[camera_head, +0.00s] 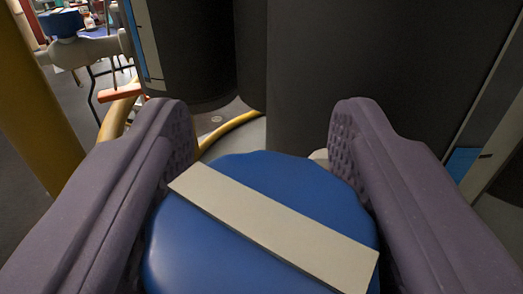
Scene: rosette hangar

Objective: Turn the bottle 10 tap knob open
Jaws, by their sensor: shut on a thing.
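The blue tap knob (250,255) with a scalloped rim fills the lower middle of the view. A pale flat bar (275,226) crosses its top, slanting from upper left to lower right. My gripper (262,150) has its two purple-grey fingers on either side of the knob and is shut on it. The fingertips reach past the far rim. The knob's lower edge is cut off by the frame, and its stem is hidden. I see no number that tells which bottle this is.
Large dark grey cylinders (370,80) stand close behind the knob. A yellow post (35,95) rises at the left, and a curved yellow pipe (228,130) runs low behind the knob. Another blue knob (62,24) and a cluttered table (105,65) show at upper left.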

